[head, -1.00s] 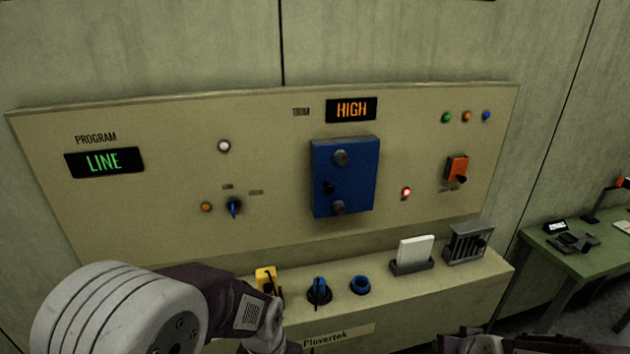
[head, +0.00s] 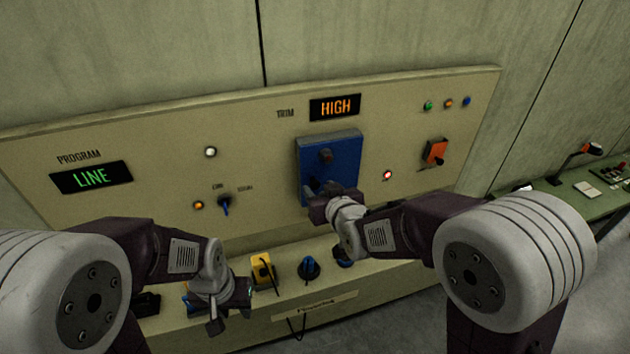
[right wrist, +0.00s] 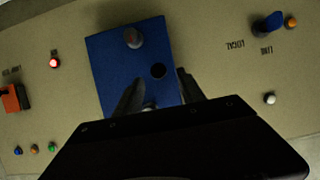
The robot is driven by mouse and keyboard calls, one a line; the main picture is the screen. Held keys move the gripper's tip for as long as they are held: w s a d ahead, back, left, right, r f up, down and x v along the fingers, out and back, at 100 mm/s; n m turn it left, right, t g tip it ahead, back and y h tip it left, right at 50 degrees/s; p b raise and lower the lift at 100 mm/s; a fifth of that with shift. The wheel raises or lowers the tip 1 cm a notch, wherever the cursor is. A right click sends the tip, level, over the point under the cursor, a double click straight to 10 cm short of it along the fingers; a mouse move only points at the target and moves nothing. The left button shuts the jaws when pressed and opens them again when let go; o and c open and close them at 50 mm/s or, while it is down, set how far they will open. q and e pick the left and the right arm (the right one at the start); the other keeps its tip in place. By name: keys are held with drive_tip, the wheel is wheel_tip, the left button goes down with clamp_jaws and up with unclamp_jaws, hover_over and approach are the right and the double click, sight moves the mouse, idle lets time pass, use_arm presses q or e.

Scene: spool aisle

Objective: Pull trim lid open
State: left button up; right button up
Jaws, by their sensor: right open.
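The blue trim lid (head: 328,160) is on the beige panel below the TRIM display, which reads HIGH. It looks shut, flat against the panel. In the right wrist view, which is upside down, the lid (right wrist: 110,70) shows a grey knob (right wrist: 133,38) and a dark round spot (right wrist: 157,71). My right gripper (right wrist: 160,92) is open in front of the lid, its fingers apart; contact is unclear. My left gripper (head: 222,298) is low over the ledge, its jaws unclear.
A blue switch (head: 225,204), a lit red lamp (head: 388,175) and an orange switch (head: 435,152) flank the lid. A yellow part (head: 262,270) and a blue knob (head: 309,267) stand on the ledge below. A green table (head: 560,195) is at the right.

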sight(316, 185)
drive_tip(key=shift+p+x, duration=0.45)
drive_tip(key=shift+x, duration=1.45)
drive_tip(key=shift+c, duration=0.4)
drive_tip(key=shift+d, duration=0.1)
clamp_jaws()
